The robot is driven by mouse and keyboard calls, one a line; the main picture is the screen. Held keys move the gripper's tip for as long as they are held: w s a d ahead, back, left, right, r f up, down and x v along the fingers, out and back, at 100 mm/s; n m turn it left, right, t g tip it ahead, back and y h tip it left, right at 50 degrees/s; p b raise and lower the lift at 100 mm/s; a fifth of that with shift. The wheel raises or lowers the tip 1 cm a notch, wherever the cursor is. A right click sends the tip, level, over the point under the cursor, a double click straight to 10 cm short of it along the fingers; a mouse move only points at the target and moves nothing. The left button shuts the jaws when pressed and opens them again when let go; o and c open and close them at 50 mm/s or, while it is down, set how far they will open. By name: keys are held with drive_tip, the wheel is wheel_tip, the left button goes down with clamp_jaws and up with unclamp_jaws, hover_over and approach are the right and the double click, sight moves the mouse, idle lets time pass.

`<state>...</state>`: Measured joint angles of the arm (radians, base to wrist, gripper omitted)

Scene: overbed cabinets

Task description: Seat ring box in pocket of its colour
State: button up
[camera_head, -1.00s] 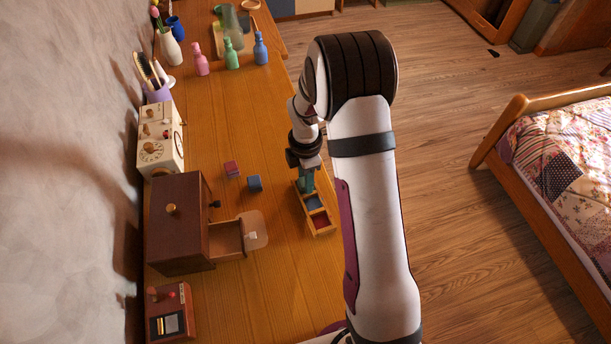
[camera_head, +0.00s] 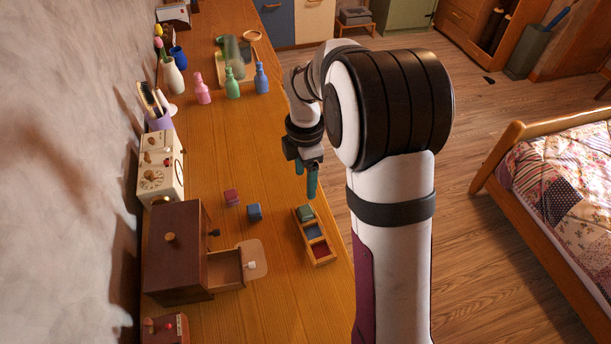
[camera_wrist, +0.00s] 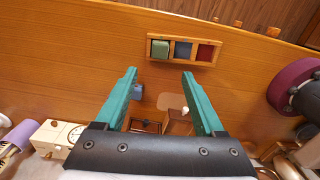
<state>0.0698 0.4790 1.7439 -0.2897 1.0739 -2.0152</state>
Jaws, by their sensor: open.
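A wooden tray (camera_head: 325,261) with three coloured pockets lies near the right edge of the desk. A green ring box (camera_head: 305,212) sits in its far pocket; the blue pocket (camera_head: 313,231) and red pocket (camera_head: 319,250) are empty. The wrist view also shows the green box (camera_wrist: 160,48) at the tray's left end. A blue ring box (camera_head: 254,211) and a red ring box (camera_head: 231,196) stand on the desk left of the tray. My gripper (camera_head: 307,183) is open and empty above the desk, apart from the tray. In the wrist view the blue box (camera_wrist: 138,91) is partly hidden by the left finger.
A brown cabinet (camera_head: 175,245) with an open drawer (camera_head: 226,268) stands left of the tray. A cream clock box (camera_head: 158,170) is behind it. Pink, green and blue bottles (camera_head: 232,84) stand farther back. The desk between bottles and boxes is clear.

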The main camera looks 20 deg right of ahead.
drive_tip(key=s+a+r+m+y, duration=0.1)
drive_tip(key=s+a+r+m, duration=0.1)
drive_tip(key=s+r+m, duration=0.4)
drive_tip(key=s+a+r+m, duration=0.2)
drive_tip(key=s+r+m, duration=0.1)
drive_tip(key=s+m, duration=0.6)
drive_tip(key=s+a+f+m, duration=0.1)
drive_tip(key=s+a+m, duration=0.1)
drive_tip(key=s+m, duration=0.7)
drive_tip(key=s, duration=0.3)
drive_tip(key=shift+s+a+f+m+y, duration=0.15)
drive_tip(key=shift+s+m+y, duration=0.15)
drive_tip(key=shift+s+y, duration=0.1)
